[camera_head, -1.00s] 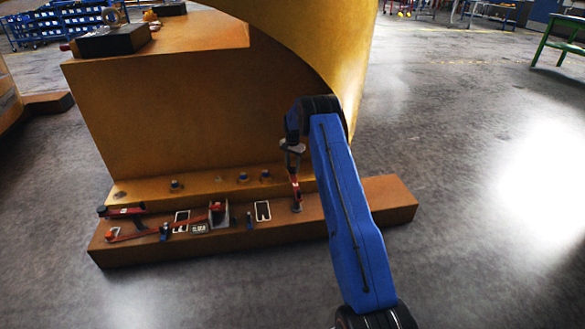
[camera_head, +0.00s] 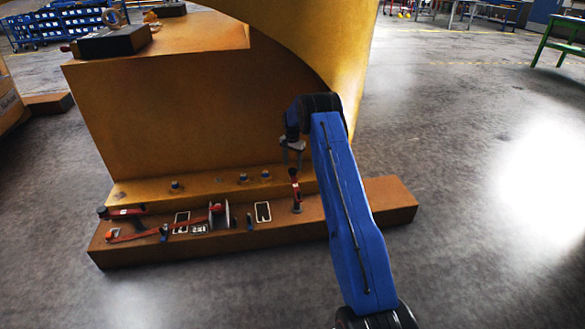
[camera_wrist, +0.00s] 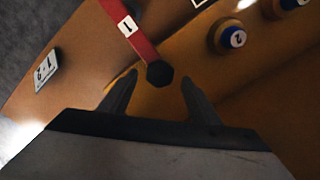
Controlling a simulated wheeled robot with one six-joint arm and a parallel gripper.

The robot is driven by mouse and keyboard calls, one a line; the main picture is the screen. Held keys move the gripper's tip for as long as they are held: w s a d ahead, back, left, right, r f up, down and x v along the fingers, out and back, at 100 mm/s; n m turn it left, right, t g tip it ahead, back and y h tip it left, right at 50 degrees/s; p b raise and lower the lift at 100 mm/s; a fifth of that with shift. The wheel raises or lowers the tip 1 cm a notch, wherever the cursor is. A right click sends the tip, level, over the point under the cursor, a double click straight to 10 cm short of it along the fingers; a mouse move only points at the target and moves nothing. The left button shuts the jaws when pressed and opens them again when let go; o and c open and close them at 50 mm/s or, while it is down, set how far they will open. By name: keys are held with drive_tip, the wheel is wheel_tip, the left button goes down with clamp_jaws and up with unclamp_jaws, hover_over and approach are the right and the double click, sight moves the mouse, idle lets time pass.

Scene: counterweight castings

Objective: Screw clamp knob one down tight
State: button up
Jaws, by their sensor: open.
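A red clamp arm (camera_wrist: 130,32) with a white label "1" runs across the top of the wrist view and ends in a black hexagonal knob (camera_wrist: 159,74). My gripper (camera_wrist: 159,88) is open. Its two dark fingers stand apart to the left and right of the knob, with visible gaps on both sides. In the head view my gripper (camera_head: 291,152) points down above the red clamp arm (camera_head: 295,184) near the right part of the brown base ledge. The knob is too small to make out clearly there.
A round blue-capped piece marked "2" (camera_wrist: 230,38) stands right of the knob in the wrist view. A white label plate (camera_wrist: 46,68) lies at left. Other red clamps (camera_head: 125,212) and upright fittings (camera_head: 219,215) stand along the ledge (camera_head: 385,200). The yellow casting (camera_head: 190,115) rises behind.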

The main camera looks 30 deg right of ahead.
wheel_tip(320, 180, up, 15)
idle(0.4)
drive_tip(key=shift+r, duration=0.1)
drive_tip(key=n, duration=1.5)
approach(292, 170)
wheel_tip(292, 170, down, 8)
drive_tip(key=shift+d+f, duration=0.1)
idle(0.4)
drive_tip(key=c, duration=1.1)
